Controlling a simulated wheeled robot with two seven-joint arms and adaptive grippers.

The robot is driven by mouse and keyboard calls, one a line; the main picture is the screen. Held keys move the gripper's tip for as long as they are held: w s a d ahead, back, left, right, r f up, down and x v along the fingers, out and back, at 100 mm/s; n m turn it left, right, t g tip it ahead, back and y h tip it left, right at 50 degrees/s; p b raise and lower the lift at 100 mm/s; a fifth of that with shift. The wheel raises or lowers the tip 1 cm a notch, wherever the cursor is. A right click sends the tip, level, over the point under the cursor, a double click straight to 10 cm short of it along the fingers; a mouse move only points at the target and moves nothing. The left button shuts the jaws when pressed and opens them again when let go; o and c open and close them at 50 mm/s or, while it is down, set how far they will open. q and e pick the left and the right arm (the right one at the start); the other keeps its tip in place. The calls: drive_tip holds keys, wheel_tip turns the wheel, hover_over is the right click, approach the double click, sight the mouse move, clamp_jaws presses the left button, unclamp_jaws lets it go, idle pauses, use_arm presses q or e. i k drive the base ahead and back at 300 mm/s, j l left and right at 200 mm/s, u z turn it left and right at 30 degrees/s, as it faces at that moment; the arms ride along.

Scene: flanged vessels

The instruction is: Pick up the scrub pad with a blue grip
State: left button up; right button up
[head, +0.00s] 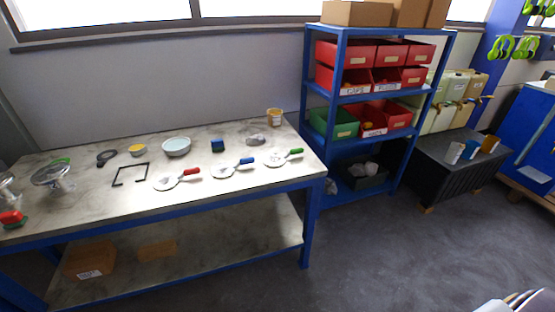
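A small block with a blue top and a darker green underside, which looks like the scrub pad with a blue grip (217,145), sits on the grey-white bench top (110,208). It stands right of the pale blue bowl and behind the blue-handled flat tool. A similar pad with a red grip (11,217) and green underside lies at the bench's left front edge. Neither of my grippers can be made out in the head view; only a pale part of mine shows at the bottom right corner.
On the bench are flat tools with red (178,179), blue (232,168) and green (282,157) handles, a bowl (176,147), a black frame (130,175), a clear vessel (52,175) and an amber jar (274,117). A shelf rack (314,140) stands right. Floor in front is clear.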

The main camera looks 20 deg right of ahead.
sight(217, 145)
drive_tip(key=i+z, duration=0.7)
drive_tip(key=i+j+z, duration=0.15)
drive_tip(key=z, duration=0.2)
drive_tip(key=i, duration=0.1)
